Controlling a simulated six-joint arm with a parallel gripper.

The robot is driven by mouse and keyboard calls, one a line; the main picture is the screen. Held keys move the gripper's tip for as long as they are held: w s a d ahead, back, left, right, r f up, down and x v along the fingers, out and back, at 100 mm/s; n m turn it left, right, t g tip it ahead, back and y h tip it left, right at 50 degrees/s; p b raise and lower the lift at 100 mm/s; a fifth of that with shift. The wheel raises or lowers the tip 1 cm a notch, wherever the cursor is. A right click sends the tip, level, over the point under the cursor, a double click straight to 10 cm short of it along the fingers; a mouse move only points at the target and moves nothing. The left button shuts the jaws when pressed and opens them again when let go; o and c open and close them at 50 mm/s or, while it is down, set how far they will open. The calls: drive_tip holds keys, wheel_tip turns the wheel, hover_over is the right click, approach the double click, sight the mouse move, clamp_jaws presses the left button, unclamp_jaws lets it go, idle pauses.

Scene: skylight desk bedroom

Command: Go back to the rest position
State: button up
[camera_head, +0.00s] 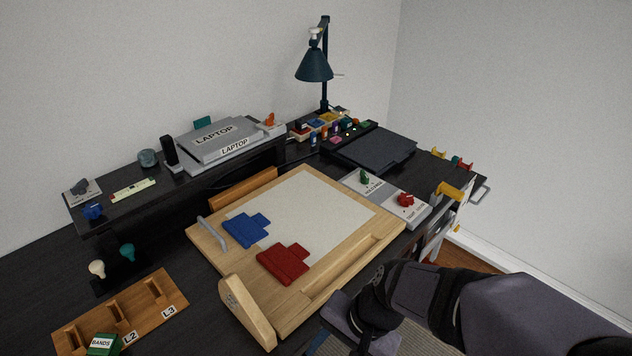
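My arm (470,300) reaches in from the bottom right corner and bends down near the front edge of the desk. Its black joint and grey link show at the bottom, right of centre. No gripper fingers can be made out, so whether the gripper is open or holds anything does not show. The visible part of the arm appears in front of the wooden drawing board (340,290), with no visible contact. A blue piece (246,230) and a red piece (284,263) lie on the board's left part.
A wooden rack (150,296) with a green box (103,344) is at the lower left. A panel (388,200) with green and red knobs lies right of the board. A lamp (314,66) and raised shelf with a laptop (213,138) stand behind. Floor shows at right.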

drive_tip(key=d+f+n+h+b, duration=0.2)
drive_tip(key=d+f+n+h, duration=0.2)
drive_tip(key=d, duration=0.8)
drive_tip(key=shift+d+f+n, duration=0.2)
drive_tip(key=shift+f+n, duration=0.45)
drive_tip(key=shift+n, duration=0.55)
drive_tip(key=shift+s, duration=0.1)
